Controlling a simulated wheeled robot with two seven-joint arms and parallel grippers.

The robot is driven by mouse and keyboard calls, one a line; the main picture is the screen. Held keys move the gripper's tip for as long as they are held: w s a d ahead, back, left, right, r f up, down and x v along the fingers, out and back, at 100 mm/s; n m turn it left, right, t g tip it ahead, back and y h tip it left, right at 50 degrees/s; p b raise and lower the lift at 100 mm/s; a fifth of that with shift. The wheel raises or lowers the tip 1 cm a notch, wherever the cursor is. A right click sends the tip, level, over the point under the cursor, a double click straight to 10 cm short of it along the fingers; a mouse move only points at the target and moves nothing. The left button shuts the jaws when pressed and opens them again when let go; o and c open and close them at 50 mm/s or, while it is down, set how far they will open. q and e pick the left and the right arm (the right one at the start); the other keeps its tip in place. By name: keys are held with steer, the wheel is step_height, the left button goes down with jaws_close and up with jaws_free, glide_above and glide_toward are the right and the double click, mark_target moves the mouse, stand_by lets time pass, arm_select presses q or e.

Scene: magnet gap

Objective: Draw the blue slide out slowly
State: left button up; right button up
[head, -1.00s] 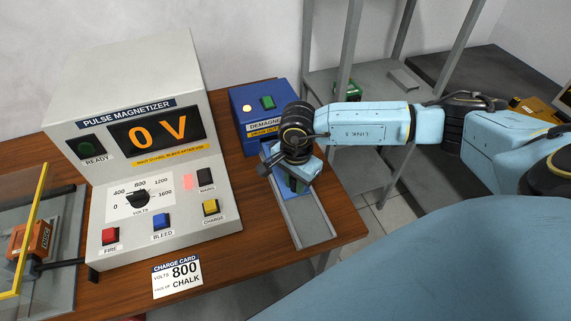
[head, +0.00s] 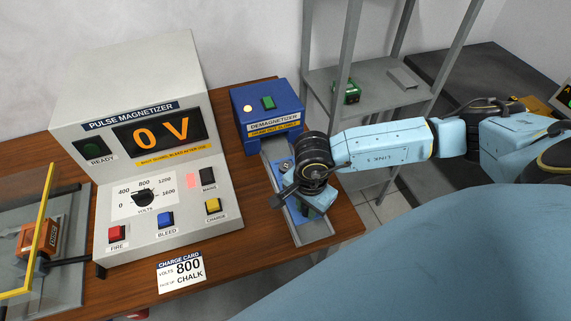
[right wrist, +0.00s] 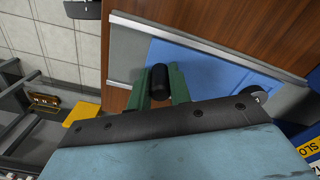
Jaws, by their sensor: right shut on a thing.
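The blue slide (head: 293,211) lies in a grey channel (head: 318,239) in front of the blue demagnetizer box (head: 272,135). In the right wrist view the blue slide (right wrist: 208,68) shows as a flat plate with a black upright knob (right wrist: 159,80). My right gripper (head: 304,208) is over the channel, its green fingers on either side of the knob, shut on it. A small round metal piece (head: 285,166) sits on the slide nearer the box; it also shows in the right wrist view (right wrist: 250,94). My left gripper is not in view.
The pulse magnetizer (head: 150,150) stands left of the channel and reads 0 V. A charge card (head: 181,271) lies at the wooden table's front edge. A grey shelf (head: 370,85) stands behind on the right. The channel's front end is near the table edge.

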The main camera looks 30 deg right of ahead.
mark_target(317, 228)
steer(key=shift+s+a+f+p, duration=0.1)
steer(key=shift+s+a+p, duration=0.1)
steer(key=shift+s, duration=0.7)
steer(key=shift+s+a+f+p, duration=0.1)
steer(key=shift+s+a, duration=0.1)
steer(key=shift+s, duration=0.65)
steer(key=shift+s+a+f+p, duration=0.1)
steer(key=shift+s+a, duration=0.1)
steer(key=shift+s, duration=0.7)
steer(key=o, duration=0.7)
steer(key=shift+o, duration=0.2)
steer(key=shift+w, duration=0.1)
steer(key=shift+d, duration=0.15)
steer(key=shift+r, duration=0.25)
step_height(317, 228, up, 8)
steer(key=p, duration=0.5)
steer(key=shift+w+p, duration=0.2)
steer(key=shift+p, duration=0.2)
